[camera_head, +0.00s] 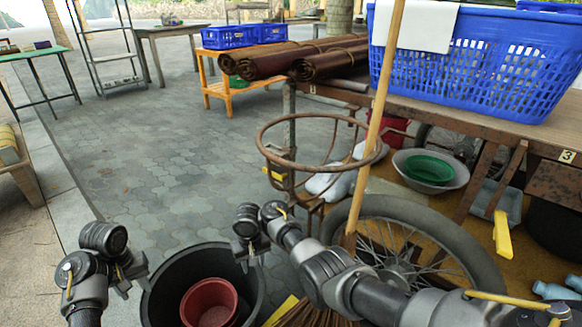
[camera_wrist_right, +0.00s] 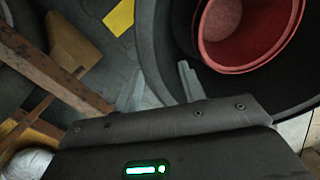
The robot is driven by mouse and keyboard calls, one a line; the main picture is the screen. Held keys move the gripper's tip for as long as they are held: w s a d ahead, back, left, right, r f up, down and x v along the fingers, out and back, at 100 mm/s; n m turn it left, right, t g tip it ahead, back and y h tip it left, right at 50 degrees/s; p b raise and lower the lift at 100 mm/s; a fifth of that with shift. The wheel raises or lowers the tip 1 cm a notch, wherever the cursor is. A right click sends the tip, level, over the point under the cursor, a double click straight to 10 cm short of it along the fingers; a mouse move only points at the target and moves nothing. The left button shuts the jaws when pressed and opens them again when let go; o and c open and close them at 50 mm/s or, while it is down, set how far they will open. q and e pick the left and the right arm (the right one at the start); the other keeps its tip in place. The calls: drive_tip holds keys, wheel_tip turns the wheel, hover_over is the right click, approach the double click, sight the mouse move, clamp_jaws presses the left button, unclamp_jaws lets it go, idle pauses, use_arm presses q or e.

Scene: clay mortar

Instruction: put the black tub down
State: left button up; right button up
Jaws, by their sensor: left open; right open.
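The black tub (camera_head: 163,282) is at the bottom of the head view, its lower part cut off by the picture edge. A red bucket (camera_head: 208,303) sits inside it. My left gripper (camera_head: 134,280) is open at the tub's left rim. My right gripper (camera_head: 252,261) is open at the tub's right rim. In the right wrist view, the tub's dark rim (camera_wrist_right: 153,52) passes between the two spread fingers of my right gripper (camera_wrist_right: 160,78). The red bucket (camera_wrist_right: 238,30) shows there too. The tub's underside is hidden.
A blue crate (camera_head: 470,65) is on the bench. Yellow pieces lie beside the tub. Grey paving (camera_head: 170,170) beyond it is clear.

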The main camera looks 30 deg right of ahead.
wheel_tip(320, 180, up, 5)
drive_tip(key=shift+a+f, duration=0.1)
drive_tip(key=shift+f, duration=0.1)
drive_tip(key=shift+r, duration=0.35)
